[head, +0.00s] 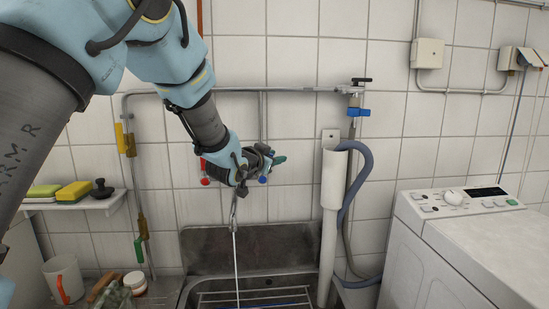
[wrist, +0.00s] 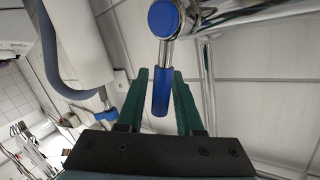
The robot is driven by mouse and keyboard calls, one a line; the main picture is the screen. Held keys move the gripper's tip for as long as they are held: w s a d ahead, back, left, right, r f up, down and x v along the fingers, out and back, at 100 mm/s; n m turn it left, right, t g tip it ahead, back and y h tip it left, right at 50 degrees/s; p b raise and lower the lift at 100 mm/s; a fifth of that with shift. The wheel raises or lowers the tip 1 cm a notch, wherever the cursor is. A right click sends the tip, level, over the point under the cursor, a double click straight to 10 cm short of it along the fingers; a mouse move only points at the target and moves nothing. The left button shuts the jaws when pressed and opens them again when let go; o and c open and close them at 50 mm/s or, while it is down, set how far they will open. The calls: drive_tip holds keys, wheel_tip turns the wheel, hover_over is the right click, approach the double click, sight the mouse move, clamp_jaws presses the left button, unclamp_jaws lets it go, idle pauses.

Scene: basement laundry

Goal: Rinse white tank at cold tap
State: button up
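My gripper (head: 268,161) is at the cold tap's blue handle (head: 262,179), above the sink (head: 215,247). In the wrist view the green fingers of my gripper (wrist: 161,76) are apart, one on each side of the blue lever (wrist: 161,92). A narrow gap shows beside the lever; I cannot tell whether either finger touches it. A thin white line, seemingly running water (head: 236,262), falls from the spout (head: 234,212) into the sink. A white container with an orange handle (head: 66,268) stands left of the sink; I cannot tell whether it is the white tank.
A red tap handle (head: 204,178) is left of the blue one. A white standpipe (head: 331,180) with a grey hose (head: 366,170) rises at the sink's right. A washing machine (head: 470,240) stands at right. A shelf (head: 75,203) holds sponges. A wire rack (head: 270,297) lies in the sink.

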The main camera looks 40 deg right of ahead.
drive_tip(key=shift+o, duration=0.9)
drive_tip(key=b+v, duration=0.2)
drive_tip(key=v, duration=0.8)
drive_tip(key=shift+a+b, duration=0.35)
drive_tip(key=shift+b, duration=0.05)
drive_tip(key=shift+s+r, duration=0.1)
drive_tip(key=shift+s, duration=0.05)
